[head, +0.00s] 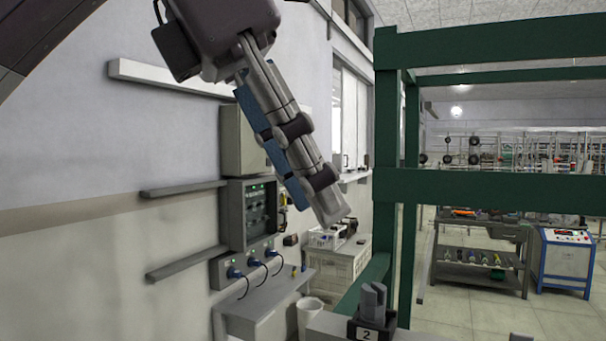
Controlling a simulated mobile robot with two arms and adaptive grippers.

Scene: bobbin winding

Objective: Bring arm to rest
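My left gripper (322,205) hangs in the upper middle of the head view, its long grey and blue fingers pointing down and to the right. I see it from the side and the fingers overlap, so I cannot tell whether they are apart. No object shows at its fingertips. It appears in front of the wall, with no visible contact. My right gripper is not in view.
A green frame (490,187) stands at the right. A dark fixture labelled 2 (372,312) is at the bottom. A control box (250,213), sockets with blue plugs, and a shelf (268,303) line the wall. A grey cart (480,262) stands farther back.

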